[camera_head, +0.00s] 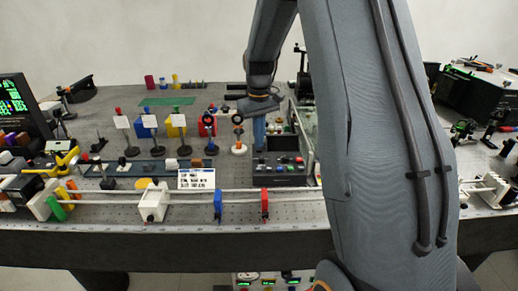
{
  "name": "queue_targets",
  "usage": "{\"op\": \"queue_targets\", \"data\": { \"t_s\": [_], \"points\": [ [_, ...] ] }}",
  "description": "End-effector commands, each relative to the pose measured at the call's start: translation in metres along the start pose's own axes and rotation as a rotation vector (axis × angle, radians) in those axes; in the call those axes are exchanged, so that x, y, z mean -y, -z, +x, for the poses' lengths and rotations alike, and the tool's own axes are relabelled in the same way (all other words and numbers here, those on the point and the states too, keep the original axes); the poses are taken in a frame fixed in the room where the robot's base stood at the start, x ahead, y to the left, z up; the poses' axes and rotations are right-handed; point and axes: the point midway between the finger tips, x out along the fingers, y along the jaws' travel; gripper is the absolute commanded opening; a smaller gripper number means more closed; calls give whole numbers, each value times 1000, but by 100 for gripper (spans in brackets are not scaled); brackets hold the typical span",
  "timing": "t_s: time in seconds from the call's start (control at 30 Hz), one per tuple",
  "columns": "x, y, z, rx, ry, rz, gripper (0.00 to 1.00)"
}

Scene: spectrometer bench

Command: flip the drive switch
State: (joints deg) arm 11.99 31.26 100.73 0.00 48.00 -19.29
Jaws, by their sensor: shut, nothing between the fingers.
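A dark control box (280,176) with several small red, green and blue knobs or buttons on its top stands near the middle of the bench. I cannot tell which of its small controls, if any, is the drive switch. My gripper (259,143) points down just behind the left part of this box, its blue-grey fingers shut and empty. Whether the fingertips touch anything is too small to tell. My arm covers the bench to the right of the box.
Two long rails cross the front of the bench, carrying a white block (154,203), a blue holder (218,204) and a red holder (265,203). Round mounts on posts (239,136) stand close left of my gripper.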

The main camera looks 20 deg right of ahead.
Motion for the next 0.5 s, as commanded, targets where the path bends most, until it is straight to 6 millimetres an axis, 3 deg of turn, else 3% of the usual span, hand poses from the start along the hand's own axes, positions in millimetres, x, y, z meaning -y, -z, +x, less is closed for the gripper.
{"op": "queue_targets", "data": {
  "t_s": [0.5],
  "points": [
    [0,0,4,0,0,0,0]
  ]
}}
